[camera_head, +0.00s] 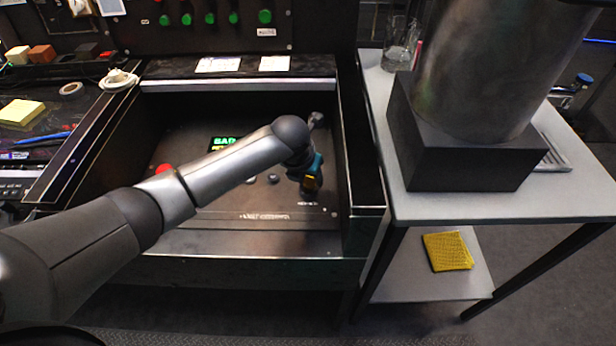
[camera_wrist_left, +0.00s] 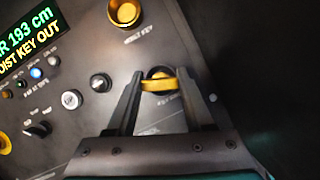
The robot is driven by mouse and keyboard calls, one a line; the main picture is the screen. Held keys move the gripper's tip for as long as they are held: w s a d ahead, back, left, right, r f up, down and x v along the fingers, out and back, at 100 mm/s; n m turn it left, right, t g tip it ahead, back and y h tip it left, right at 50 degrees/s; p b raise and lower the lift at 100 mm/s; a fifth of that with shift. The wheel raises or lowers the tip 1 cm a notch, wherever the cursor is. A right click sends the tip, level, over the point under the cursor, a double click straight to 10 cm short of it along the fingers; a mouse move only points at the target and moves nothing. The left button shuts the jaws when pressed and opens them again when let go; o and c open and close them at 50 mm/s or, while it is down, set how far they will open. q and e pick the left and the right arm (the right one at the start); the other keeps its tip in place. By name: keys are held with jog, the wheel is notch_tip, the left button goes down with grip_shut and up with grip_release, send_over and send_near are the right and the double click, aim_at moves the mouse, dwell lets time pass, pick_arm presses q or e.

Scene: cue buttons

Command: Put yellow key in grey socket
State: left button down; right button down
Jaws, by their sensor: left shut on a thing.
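My left gripper (camera_head: 308,184) is inside the console recess and shut on the yellow key (camera_head: 311,183). In the left wrist view the yellow key (camera_wrist_left: 158,85) lies crosswise between the two fingertips (camera_wrist_left: 160,80). Directly behind the key is a dark round socket (camera_wrist_left: 158,72), partly hidden by the key; I cannot tell whether the key is in it or just in front, nor whether its ring is grey. A second socket with a yellow ring (camera_wrist_left: 125,12) shows at the top of the wrist view, apart from the key. My right gripper is not in view.
The console panel bears a lit display (camera_wrist_left: 30,40), a red button (camera_head: 163,168) and several knobs (camera_wrist_left: 71,99). The recess's right wall (camera_head: 345,180) is close beside my left gripper. A grey side table (camera_head: 440,206) stands to the right.

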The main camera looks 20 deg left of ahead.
pick_arm(q)
jog(key=shift+f, duration=0.1)
jog(key=shift+c, duration=1.4)
grip_release()
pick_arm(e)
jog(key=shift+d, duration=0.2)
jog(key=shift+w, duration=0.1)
pick_arm(q)
jog(key=shift+s+r, duration=0.1)
jog(key=shift+r, duration=0.4)
jog(key=p+v, duration=0.4)
jog(key=v, duration=0.7)
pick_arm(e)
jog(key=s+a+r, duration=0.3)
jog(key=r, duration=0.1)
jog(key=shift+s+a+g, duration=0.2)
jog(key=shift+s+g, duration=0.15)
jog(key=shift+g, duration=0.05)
pick_arm(q)
jog(key=shift+r, duration=0.15)
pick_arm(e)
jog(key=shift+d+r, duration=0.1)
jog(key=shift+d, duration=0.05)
pick_arm(q)
jog(key=shift+s, duration=0.15)
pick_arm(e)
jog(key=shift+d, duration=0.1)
